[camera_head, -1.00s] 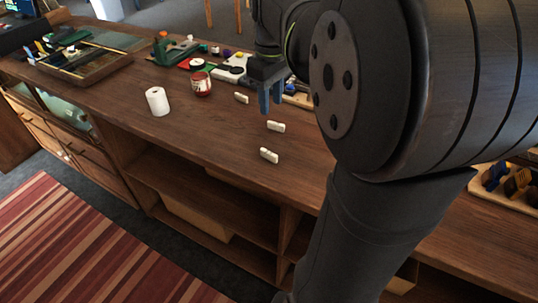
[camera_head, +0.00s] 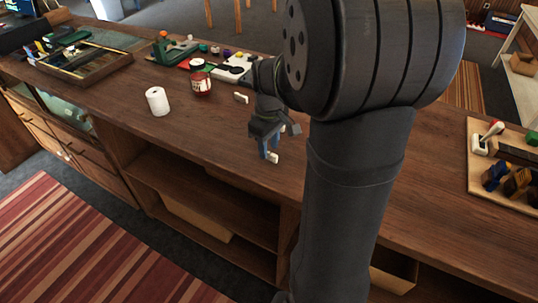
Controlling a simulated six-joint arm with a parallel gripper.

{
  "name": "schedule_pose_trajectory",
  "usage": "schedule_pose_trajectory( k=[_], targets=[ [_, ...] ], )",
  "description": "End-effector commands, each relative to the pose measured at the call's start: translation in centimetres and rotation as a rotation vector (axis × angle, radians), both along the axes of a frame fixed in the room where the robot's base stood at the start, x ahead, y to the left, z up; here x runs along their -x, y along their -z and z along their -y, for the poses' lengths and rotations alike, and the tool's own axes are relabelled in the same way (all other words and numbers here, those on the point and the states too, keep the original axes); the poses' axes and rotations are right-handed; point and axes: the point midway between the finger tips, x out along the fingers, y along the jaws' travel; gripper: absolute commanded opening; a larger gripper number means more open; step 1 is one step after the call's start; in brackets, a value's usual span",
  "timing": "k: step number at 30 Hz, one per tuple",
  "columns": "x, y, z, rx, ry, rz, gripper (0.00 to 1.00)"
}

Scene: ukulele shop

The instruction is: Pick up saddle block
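A small white saddle block (camera_head: 272,158) lies on the wooden counter near its front edge, partly covered by my gripper. A second white block (camera_head: 241,97) lies farther back, left of my arm. My gripper (camera_head: 268,149) points down with its blue fingers at the near block. The fingers look apart; whether they touch the block cannot be told. The third block, seen earlier between these two, is hidden behind my gripper.
A white roll (camera_head: 158,101) and a red jar (camera_head: 200,78) stand to the left. A tray of tools (camera_head: 505,170) is at the right. A wooden framed case (camera_head: 85,62) is at the far left. The counter (camera_head: 205,125) between roll and gripper is clear.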

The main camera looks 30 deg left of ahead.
Motion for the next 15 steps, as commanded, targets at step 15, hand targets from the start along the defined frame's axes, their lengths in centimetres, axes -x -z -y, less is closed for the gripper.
schedule_pose_trajectory(
  k=[15],
  targets=[
    [-0.1, 2.0, 0.0, -0.002, 0.001, 0.003, 0.19]
  ],
)
